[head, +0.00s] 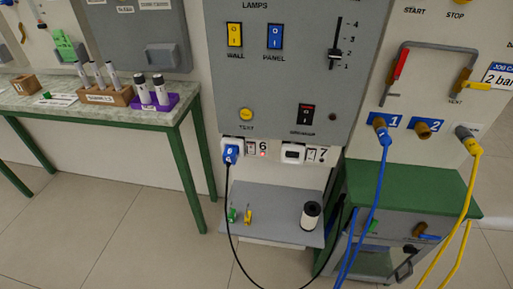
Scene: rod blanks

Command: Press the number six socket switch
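The number six socket (240,143) is a white unit low on the wall under the grey panel. A blue plug (231,153) marked 6 sits in its left part, with a black cable hanging down from it. The small socket switch (251,147) is right of the plug, beside the 6 label. A small red light (263,154) shows below the label. The switch is too small to tell its position. My gripper is not in view.
Socket seven (293,154) is just to the right. The grey panel (288,80) above has rocker switches and a slider. A grey shelf (272,228) with a dark-topped cylinder (310,215) is below. Blue and yellow hoses hang at right. A green-legged table (90,112) stands left.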

